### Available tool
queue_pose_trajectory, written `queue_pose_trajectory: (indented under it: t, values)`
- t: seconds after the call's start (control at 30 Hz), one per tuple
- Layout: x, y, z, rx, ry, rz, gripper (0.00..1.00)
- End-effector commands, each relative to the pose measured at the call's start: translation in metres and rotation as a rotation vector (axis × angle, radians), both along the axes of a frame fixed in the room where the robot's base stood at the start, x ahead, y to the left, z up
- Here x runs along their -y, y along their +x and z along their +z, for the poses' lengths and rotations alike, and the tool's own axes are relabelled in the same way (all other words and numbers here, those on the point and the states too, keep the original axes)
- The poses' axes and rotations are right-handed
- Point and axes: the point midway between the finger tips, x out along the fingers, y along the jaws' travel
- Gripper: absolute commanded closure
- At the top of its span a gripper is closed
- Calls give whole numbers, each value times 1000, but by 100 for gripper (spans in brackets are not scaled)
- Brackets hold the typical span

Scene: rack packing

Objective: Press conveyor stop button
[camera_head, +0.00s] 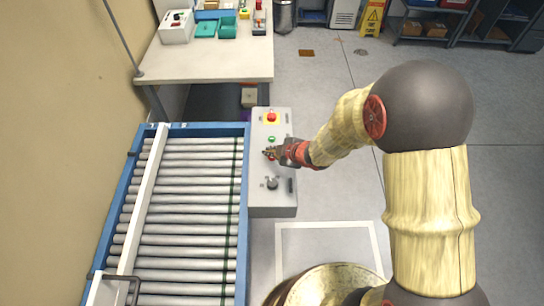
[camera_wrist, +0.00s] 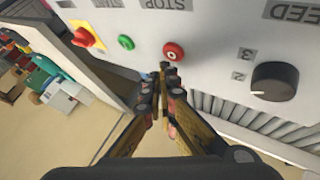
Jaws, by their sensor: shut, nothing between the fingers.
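The control panel (camera_head: 284,200) stands beside the roller conveyor (camera_head: 190,225). In the wrist view, the round red stop button (camera_wrist: 173,51) sits on the panel face (camera_wrist: 215,45) under an upside-down STOP label. My gripper (camera_wrist: 163,72) is shut and empty, its fingertips just below the red button in the picture. I cannot tell if they touch it. In the head view, my gripper (camera_head: 270,153) is over the middle of the panel and mostly covers the red button.
A green button (camera_wrist: 126,42) and a red mushroom button on yellow (camera_wrist: 88,38) lie left of the stop button. A black speed knob (camera_wrist: 274,81) lies to its right. A worktable (camera_head: 215,65) with bins stands behind the conveyor. Open floor (camera_head: 330,200) lies right of the panel.

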Motion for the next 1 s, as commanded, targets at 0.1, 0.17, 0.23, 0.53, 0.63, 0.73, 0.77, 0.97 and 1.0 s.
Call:
queue_pose_trajectory:
  t: [0.1,0.17,0.23,0.53,0.63,0.73,0.77,0.97,1.0]
  values:
    - [0,0,0,0,0,0,100]
    - [0,0,0,0,0,0,100]
    - [0,0,0,0,0,0,100]
    - [0,0,-3,0,0,0,100]
    - [0,0,-7,0,0,0,100]
    - [0,0,-9,0,0,0,100]
    - [0,0,-9,0,0,0,100]
    - [0,0,-8,0,0,0,100]
    - [0,0,-8,0,0,0,100]
